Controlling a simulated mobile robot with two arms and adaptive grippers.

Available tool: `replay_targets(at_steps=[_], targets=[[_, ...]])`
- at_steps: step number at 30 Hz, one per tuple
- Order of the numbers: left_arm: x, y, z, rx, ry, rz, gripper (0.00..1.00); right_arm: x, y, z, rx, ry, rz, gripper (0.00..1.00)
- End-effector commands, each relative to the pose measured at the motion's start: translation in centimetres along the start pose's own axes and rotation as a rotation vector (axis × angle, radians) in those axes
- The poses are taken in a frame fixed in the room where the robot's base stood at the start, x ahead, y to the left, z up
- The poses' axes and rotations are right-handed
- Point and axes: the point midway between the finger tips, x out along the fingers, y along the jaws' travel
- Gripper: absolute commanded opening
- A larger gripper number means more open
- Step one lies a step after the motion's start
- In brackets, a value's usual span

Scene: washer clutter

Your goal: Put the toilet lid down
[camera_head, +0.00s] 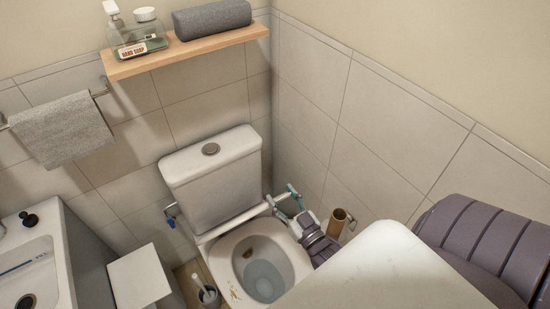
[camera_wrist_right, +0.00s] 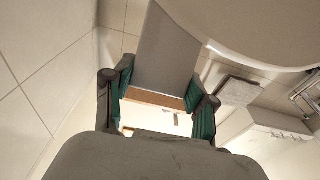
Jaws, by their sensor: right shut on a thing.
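The toilet (camera_head: 212,185) stands against the tiled wall in the head view, with its bowl open and water and brown stains inside. The white toilet lid (camera_head: 232,223) is raised close to the tank, seen nearly edge-on from above. My right gripper (camera_head: 286,200) is at the lid's right end, with its teal fingers shut on the lid; the exact contact is small and partly hidden. In the right wrist view, the teal fingers (camera_wrist_right: 160,100) stand on either side of a grey surface, and a pale curved edge shows at upper right. My left gripper is not in view.
The tiled wall is close on the right, with a brown roll (camera_head: 341,217) on a holder beside my arm. A toilet brush (camera_head: 208,295), white bin (camera_head: 140,278) and sink (camera_head: 35,268) stand left. A wooden shelf (camera_head: 188,52) hangs above the tank.

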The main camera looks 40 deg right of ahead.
Motion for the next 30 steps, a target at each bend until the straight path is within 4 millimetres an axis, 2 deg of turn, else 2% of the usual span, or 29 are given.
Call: replay_targets(at_steps=[3, 11, 12, 16, 26, 30], targets=[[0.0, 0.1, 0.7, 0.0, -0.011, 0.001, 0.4, -0.4, 0.0, 0.4, 0.0, -0.008, 0.0, 0.0], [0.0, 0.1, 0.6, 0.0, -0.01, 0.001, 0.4, -0.3, 0.0, 0.4, 0.001, -0.01, 0.0, 0.0], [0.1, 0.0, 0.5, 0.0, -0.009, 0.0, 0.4, -0.3, 0.0, 0.4, 0.001, -0.01, 0.0, 0.59], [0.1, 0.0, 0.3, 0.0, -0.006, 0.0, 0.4, -0.3, 0.0, 0.3, 0.001, -0.008, 0.0, 0.81], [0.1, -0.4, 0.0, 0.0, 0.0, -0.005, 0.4, -0.3, 0.0, 0.2, 0.001, -0.005, 0.0, 0.82], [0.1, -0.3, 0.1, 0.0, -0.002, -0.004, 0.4, -1.5, 0.0, 0.3, 0.001, -0.008, 0.0, 0.82]])
